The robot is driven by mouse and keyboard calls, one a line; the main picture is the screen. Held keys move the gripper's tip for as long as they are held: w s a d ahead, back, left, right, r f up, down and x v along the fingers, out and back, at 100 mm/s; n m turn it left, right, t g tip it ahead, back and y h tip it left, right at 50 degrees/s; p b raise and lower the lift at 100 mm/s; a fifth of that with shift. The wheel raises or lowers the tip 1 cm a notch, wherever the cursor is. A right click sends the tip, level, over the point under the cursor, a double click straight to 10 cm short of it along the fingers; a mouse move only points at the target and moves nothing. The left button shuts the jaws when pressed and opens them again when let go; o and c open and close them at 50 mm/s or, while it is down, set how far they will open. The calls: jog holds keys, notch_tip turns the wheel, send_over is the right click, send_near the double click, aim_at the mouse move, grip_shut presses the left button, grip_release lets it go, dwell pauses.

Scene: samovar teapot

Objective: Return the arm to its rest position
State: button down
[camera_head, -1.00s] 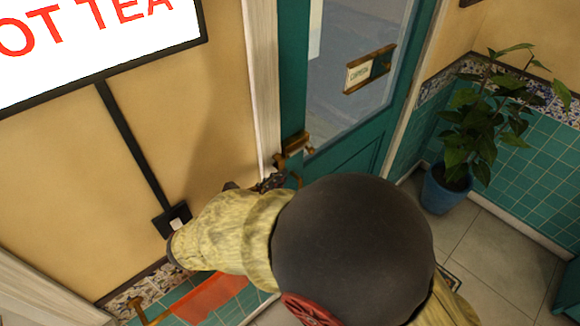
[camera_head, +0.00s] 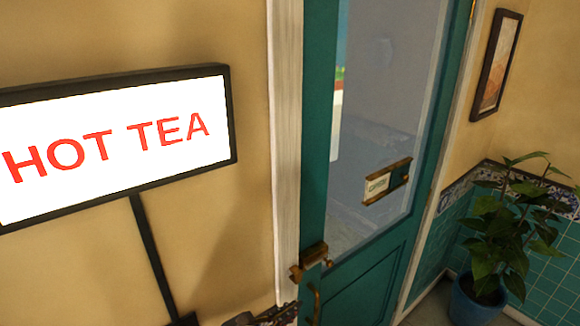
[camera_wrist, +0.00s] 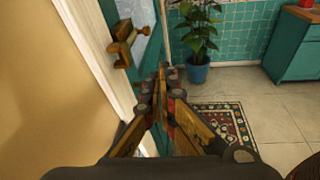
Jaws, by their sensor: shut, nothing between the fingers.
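My gripper (camera_wrist: 163,72) is shut and empty in the wrist view, its brass-coloured fingers meeting at the tips. In the head view only a dark bit of my gripper (camera_head: 275,315) shows at the bottom edge, below the teal door's brass latch (camera_head: 311,260). The rest of my arm is hidden below that view. In the wrist view the latch (camera_wrist: 124,42) is up and left of the fingertips, with a gap in the picture between them.
The teal door (camera_head: 350,285) has a glass pane. A potted plant (camera_head: 500,230) stands at right. A patterned rug (camera_wrist: 222,118) and a teal cabinet (camera_wrist: 297,50) show beyond my gripper. The tiled floor between them is open.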

jog(key=s+d+f+m+g+y, duration=0.3)
jog(key=s+d+m+g, duration=0.15)
jog(key=s+m, duration=0.25)
jog(key=s+d+f+m+g+y, duration=0.3)
jog(key=s+d+m+g, duration=0.15)
jog(key=s+m, duration=0.25)
jog(key=s+d+r+m+t+y+b, duration=0.2)
jog(key=s+d+r+m+t+y, duration=0.1)
jog(key=d+r+m, duration=0.7)
jog(key=shift+s+r+m+t+y+b, duration=0.2)
jog(key=shift+r+m+t+y+b, duration=0.15)
jog(key=shift+r+m+y, duration=0.45)
jog(key=shift+r, duration=0.1)
jog(key=c, duration=2.5)
grip_release()
jog(key=shift+c, duration=0.2)
